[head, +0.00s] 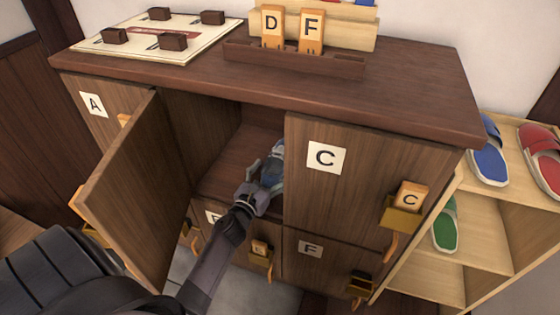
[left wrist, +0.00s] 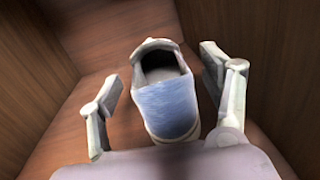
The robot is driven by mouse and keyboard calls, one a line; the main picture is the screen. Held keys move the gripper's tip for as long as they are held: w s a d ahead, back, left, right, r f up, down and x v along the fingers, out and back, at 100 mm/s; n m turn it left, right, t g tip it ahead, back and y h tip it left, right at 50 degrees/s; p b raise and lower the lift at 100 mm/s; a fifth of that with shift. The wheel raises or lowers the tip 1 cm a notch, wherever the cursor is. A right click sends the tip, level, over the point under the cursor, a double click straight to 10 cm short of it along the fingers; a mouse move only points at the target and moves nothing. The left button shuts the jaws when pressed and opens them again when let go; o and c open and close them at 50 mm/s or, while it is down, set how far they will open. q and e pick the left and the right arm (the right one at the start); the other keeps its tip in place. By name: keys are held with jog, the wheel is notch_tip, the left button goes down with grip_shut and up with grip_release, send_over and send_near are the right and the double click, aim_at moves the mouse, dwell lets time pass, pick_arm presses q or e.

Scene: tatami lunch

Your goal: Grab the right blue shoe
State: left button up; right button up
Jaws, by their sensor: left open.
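A blue and white shoe (left wrist: 166,105) lies in the open locker compartment, its opening facing up and its blue end toward my wrist camera. It also shows in the head view (head: 276,157), partly hidden by my gripper. Only one shoe is visible in there, and I cannot tell whether it is a right one. My left gripper (head: 264,186) reaches into the compartment and is open. In the left wrist view its fingers (left wrist: 163,88) stand on both sides of the shoe, with gaps visible. My right gripper is not in view.
The open locker door (head: 140,190) stands left of my left arm. The closed door C (head: 345,185) borders the compartment on the right. A shelf (head: 505,212) at the right holds blue (head: 489,160), red (head: 546,160) and green (head: 446,226) slippers. Wooden key tags (head: 312,30) stand on top.

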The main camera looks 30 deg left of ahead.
aim_at(275, 173)
pick_arm(q)
jog(key=shift+w+a+f, duration=0.1)
jog(key=shift+w+a, duration=0.1)
jog(key=shift+w, duration=1.35)
jog(key=shift+c, duration=0.3)
jog(key=c, duration=1.3)
jog(key=shift+c, duration=0.6)
jog(key=shift+r, duration=0.2)
